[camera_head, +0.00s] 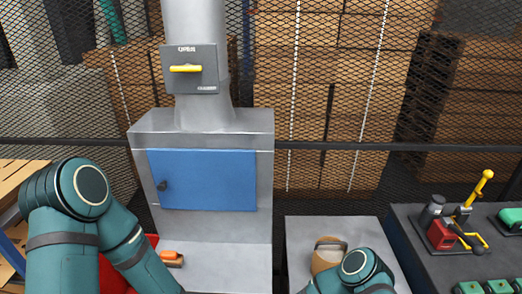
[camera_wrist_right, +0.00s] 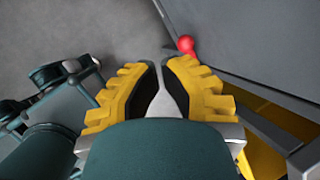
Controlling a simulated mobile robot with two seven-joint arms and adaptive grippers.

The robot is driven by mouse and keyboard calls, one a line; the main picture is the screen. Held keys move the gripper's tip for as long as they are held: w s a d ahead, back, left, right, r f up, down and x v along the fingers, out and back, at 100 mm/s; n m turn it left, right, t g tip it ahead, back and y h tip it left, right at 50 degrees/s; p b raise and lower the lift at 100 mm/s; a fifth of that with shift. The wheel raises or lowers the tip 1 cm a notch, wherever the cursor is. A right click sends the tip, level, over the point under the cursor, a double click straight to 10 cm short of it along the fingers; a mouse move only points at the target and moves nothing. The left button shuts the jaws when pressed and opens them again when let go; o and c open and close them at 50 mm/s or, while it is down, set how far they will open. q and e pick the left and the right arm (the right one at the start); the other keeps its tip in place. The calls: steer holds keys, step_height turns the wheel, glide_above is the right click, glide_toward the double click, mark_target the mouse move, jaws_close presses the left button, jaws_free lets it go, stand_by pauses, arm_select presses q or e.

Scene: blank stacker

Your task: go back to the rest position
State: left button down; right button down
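My left arm (camera_head: 62,235) comes in from the left in the head view, bent at the elbow. Its forearm runs down out of the bottom edge, so its gripper is hidden. My right arm (camera_head: 362,272) shows only as a teal joint at the bottom right of that view. In the right wrist view my right gripper (camera_wrist_right: 161,68) has two yellow fingers with black pads. A narrow gap shows between the tips, with grey floor behind and nothing held.
A grey machine with a blue door (camera_head: 203,180) and yellow handle (camera_head: 186,68) stands ahead. A brown rounded object (camera_head: 326,257) sits on a grey stand beside my right arm. A control panel (camera_head: 425,262) is at right.

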steer(key=s+d+r+n+g, duration=0.2)
steer(key=s+d+r+n, duration=0.45)
steer(key=d+n, duration=0.3)
steer(key=s+d+r+n+g, duration=0.2)
steer(key=s+d+r+n, duration=0.4)
steer(key=d+n, duration=0.4)
steer(key=w+a+f+t+b, duration=0.1)
steer(key=w+f+b, duration=0.3)
steer(key=b, duration=0.7)
step_height(320, 180, down, 3)
steer(key=shift+w+r+n+t+y+b, duration=0.15)
steer(key=shift+w+n+t+y+b, duration=0.2)
steer(key=shift+t, duration=0.25)
